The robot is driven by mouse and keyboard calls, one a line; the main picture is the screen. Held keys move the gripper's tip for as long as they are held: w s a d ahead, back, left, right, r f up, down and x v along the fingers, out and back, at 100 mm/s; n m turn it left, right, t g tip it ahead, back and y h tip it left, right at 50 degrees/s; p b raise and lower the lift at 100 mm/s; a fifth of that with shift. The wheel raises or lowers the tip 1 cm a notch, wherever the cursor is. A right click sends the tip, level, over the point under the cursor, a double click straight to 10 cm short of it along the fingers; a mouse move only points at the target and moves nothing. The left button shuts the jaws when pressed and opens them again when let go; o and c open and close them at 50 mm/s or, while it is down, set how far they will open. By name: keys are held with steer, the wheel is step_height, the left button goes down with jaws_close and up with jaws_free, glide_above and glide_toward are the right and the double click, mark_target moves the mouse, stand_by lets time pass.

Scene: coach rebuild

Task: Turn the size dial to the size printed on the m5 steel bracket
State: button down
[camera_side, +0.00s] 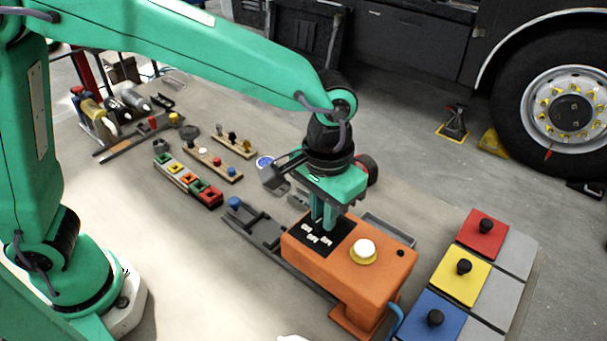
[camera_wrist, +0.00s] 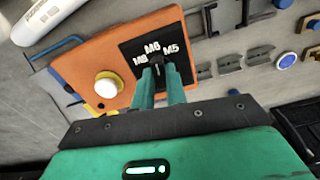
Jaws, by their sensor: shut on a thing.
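The size dial is a small dark knob (camera_wrist: 157,64) on a black plate (camera_wrist: 180,68) marked M8, M6 and M5, on top of an orange box (camera_side: 367,285). My gripper (camera_side: 322,224) is over the plate in the side view. In the wrist view its green fingers (camera_wrist: 158,82) are closed on the knob from both sides. A short white mark on the knob seems to face M6, but the fingers partly hide it. Several grey metal brackets (camera_wrist: 230,63) lie beside the box in the wrist view; their printed sizes are not readable, so I cannot tell which is m5.
The orange box has a white button (camera_side: 363,250) in a yellow ring. Red, yellow (camera_side: 461,281) and blue panels with black knobs stand to the right. Wooden racks (camera_side: 213,162) and coloured blocks (camera_side: 187,181) sit behind left. The front left bench is clear.

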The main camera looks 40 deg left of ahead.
steer(key=m, duration=0.5)
steer(key=shift+m, duration=1.8)
steer(key=c, duration=1.4)
jaws_free()
steer(key=shift+c, duration=0.2)
steer(key=shift+r, duration=0.1)
steer(key=shift+r, duration=3.85)
steer(key=shift+a, duration=0.1)
